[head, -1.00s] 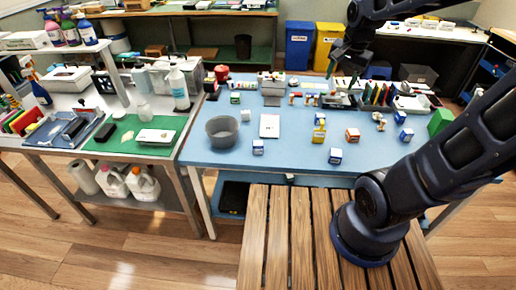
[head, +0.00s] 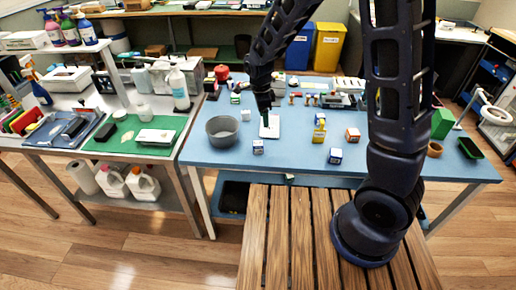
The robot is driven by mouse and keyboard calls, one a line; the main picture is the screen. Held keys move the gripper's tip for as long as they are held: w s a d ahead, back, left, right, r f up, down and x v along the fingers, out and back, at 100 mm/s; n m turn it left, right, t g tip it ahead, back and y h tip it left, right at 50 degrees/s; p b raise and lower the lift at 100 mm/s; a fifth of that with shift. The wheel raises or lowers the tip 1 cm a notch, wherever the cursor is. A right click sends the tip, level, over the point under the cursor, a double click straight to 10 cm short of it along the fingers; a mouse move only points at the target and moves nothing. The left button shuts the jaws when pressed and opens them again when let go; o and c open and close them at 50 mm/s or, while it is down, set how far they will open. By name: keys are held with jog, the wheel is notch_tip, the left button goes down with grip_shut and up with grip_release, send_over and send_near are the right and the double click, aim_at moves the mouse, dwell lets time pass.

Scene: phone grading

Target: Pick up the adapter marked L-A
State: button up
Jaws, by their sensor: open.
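Several small block-like adapters with printed labels stand on the blue table (head: 215,165). One blue-and-white adapter (head: 258,147) is at the front, another blue-and-white one (head: 335,156) is farther right, and an orange one (head: 352,135) is behind that. Their markings are too small to read, so I cannot tell which is L-A. My gripper (head: 267,122) points down over or just above a white card (head: 273,131), behind and slightly right of the front blue-and-white adapter. It is open, and I see nothing held in it.
A grey bowl (head: 222,131) stands left of the gripper, with a white cube (head: 246,115) between them. A yellow bottle-like item (head: 319,132) stands to the right. My arm hides part of the table's right side. The front left of the table is clear.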

jog(key=m, duration=0.2)
send_near(258, 143)
jog(key=shift+a+f+h, duration=0.3)
jog(key=shift+f, duration=0.05)
jog(key=shift+w+d+f, duration=0.1)
jog(key=shift+d+f, duration=0.15)
jog(key=shift+f, duration=1.5)
jog(key=shift+s+d+f, duration=0.1)
jog(key=shift+d+f, duration=0.2)
jog(key=shift+f, duration=1.5)
jog(key=shift+w+d+f, duration=0.1)
jog(key=shift+d+f, duration=0.15)
jog(key=shift+f, duration=1.5)
jog(key=shift+c, duration=0.5)
jog(key=c, duration=1)
